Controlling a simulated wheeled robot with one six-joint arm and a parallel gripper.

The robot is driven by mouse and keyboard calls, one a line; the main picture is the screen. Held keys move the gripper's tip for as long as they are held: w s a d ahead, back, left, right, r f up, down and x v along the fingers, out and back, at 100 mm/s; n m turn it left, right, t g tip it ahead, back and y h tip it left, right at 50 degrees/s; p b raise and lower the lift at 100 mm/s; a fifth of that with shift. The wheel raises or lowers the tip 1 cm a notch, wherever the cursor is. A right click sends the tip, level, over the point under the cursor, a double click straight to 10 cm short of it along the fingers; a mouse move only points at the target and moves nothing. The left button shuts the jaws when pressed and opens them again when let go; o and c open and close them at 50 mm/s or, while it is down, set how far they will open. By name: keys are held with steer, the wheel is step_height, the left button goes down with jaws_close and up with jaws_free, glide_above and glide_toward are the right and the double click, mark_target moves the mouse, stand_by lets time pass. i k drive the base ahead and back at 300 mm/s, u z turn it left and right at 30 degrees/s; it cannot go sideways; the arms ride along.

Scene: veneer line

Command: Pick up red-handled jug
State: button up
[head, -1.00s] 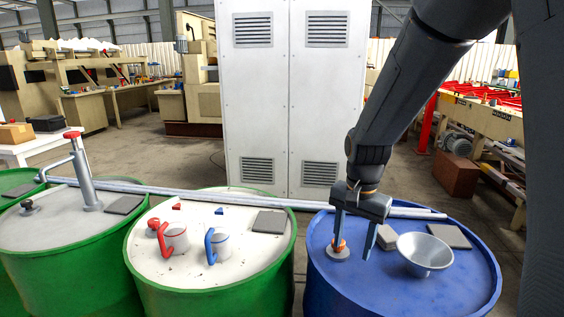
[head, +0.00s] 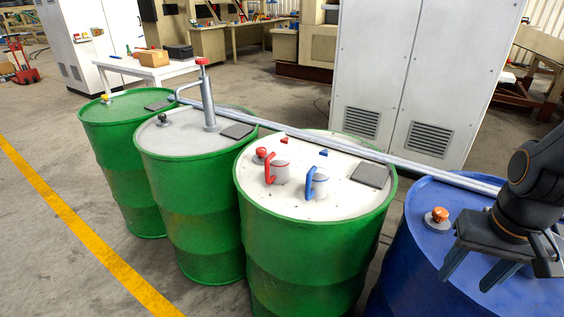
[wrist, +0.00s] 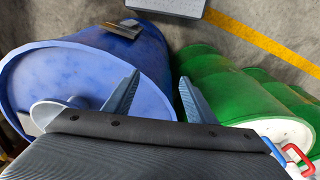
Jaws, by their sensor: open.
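In the wrist view, the red handle (wrist: 297,154) shows at the lower right corner, near the blue handle (wrist: 273,147). My gripper (head: 477,272) is open and empty, in front of the blue drum at the right, well apart from the jug. Its two spread fingers (wrist: 159,78) show in the wrist view with nothing between them.
The blue drum (head: 420,240) bears an orange-knobbed fitting (head: 437,219). A long metal rail (head: 340,146) runs behind the drums. Floor at the left is open.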

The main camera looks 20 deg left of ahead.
mark_target(277, 162)
steer(key=k, duration=0.5)
steer(key=u, duration=2.6)
steer(key=i, duration=1.95)
steer(key=z, duration=3.5)
steer(key=i, duration=0.45)
steer(key=u, duration=0.05)
